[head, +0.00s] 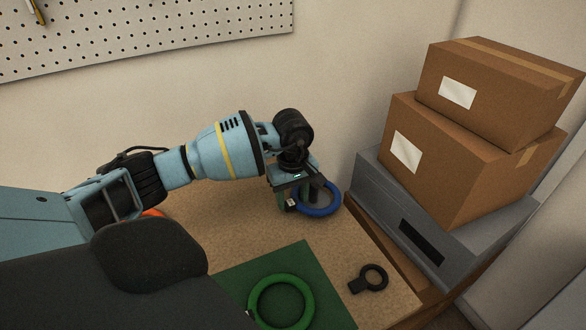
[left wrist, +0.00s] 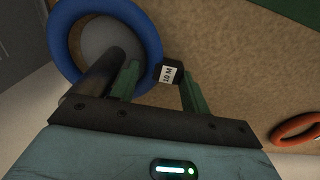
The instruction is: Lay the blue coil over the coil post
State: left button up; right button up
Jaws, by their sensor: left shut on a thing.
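The blue coil (head: 326,212) is at the far right of the table, beside the grey box; it shows at upper left in the left wrist view (left wrist: 152,35). A black block with a white "10 M" label (left wrist: 169,73) is on its edge. My left gripper (head: 288,205) is shut on this block, with green fingers on both sides (left wrist: 158,82). The dark coil post (left wrist: 98,75) rises through the ring of the coil, over a grey round base (left wrist: 108,38). I cannot tell whether the coil rests on the base. My right gripper is not in view.
A green coil (head: 309,300) lies on a green mat (head: 300,258) at the front. A black ring with a tab (head: 376,274) lies to its right. An orange coil (left wrist: 297,130) is at the left. Cardboard boxes (head: 465,145) stand on a grey case (head: 450,235) at right.

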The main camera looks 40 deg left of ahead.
pick_arm(q)
jog(key=o, duration=1.3)
jog(key=shift+s+r, duration=0.1)
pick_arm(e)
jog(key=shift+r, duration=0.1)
pick_arm(q)
jog(key=shift+w+r, duration=0.2)
jog(key=shift+r, duration=0.95)
notch_tip(320, 180, up, 5)
jog(key=shift+s+r, duration=0.1)
jog(key=shift+r, duration=0.25)
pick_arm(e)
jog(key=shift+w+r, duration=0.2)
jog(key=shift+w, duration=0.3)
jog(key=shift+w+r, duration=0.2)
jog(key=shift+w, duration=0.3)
